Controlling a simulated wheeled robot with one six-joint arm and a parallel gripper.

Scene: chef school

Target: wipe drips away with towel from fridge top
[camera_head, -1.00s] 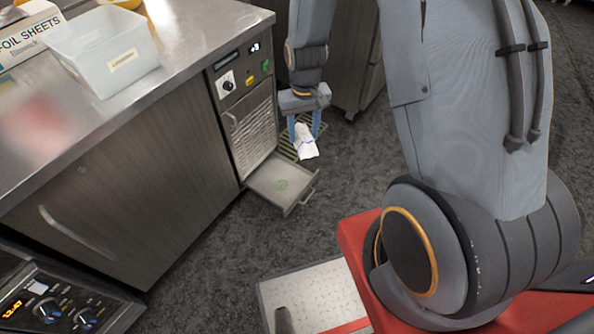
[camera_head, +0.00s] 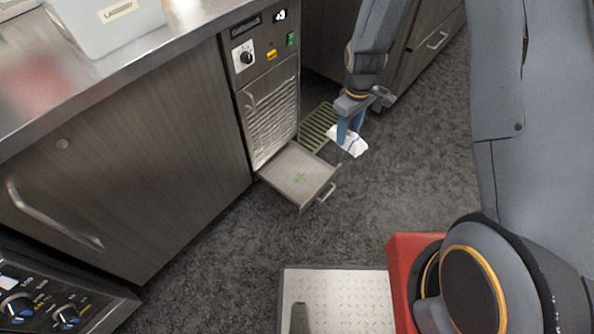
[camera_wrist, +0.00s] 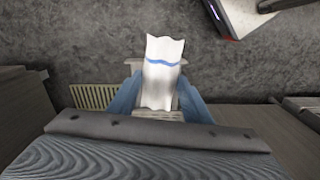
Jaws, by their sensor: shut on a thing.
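The towel (camera_head: 354,146) is white and crumpled, and its blue stripe shows in the wrist view (camera_wrist: 163,75). My gripper (camera_head: 347,135) is shut on it, with blue fingers on both sides. The towel hangs to the right of an open, shallow metal drawer or tray (camera_head: 281,181) low on the fridge-like unit (camera_head: 272,118).
A green slatted floor grate (camera_head: 316,127) lies behind the towel. A white bin (camera_head: 105,20) stands on the counter. A panel with knobs (camera_head: 60,305) is at lower left. Cabinets (camera_head: 430,40) stand at the back. Dark floor (camera_head: 400,180) is open right of the tray.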

